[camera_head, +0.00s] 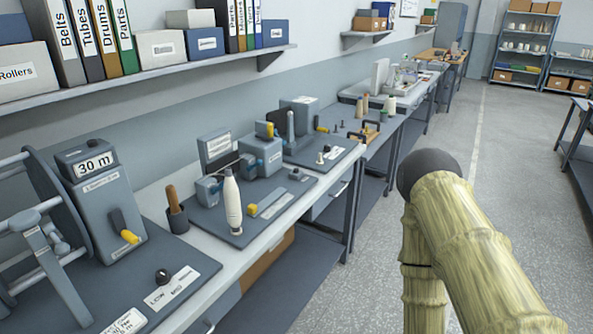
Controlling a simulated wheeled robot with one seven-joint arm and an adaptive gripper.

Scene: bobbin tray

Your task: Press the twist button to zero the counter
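Several grey devices stand on the bench at left and centre, and none is clearly readable as carrying the word twist. The middle device (218,150) has an upright panel with a small label, a yellow-gripped crank and a white bobbin (232,200) on its dark plate. A small dark knob or button (294,174) sits on that plate's right part. A black knob (162,276) sits on the nearer reel device's plate beside a white label strip. My arm (450,220) is at the right, over the aisle, away from the bench. My gripper is not visible.
The reel device (100,195) at left shows "30 m" and has a yellow-handled crank. A wooden-handled tool stands in a dark cup (177,219). A shelf (150,76) with binders and boxes runs above the bench. The aisle floor (500,190) is clear.

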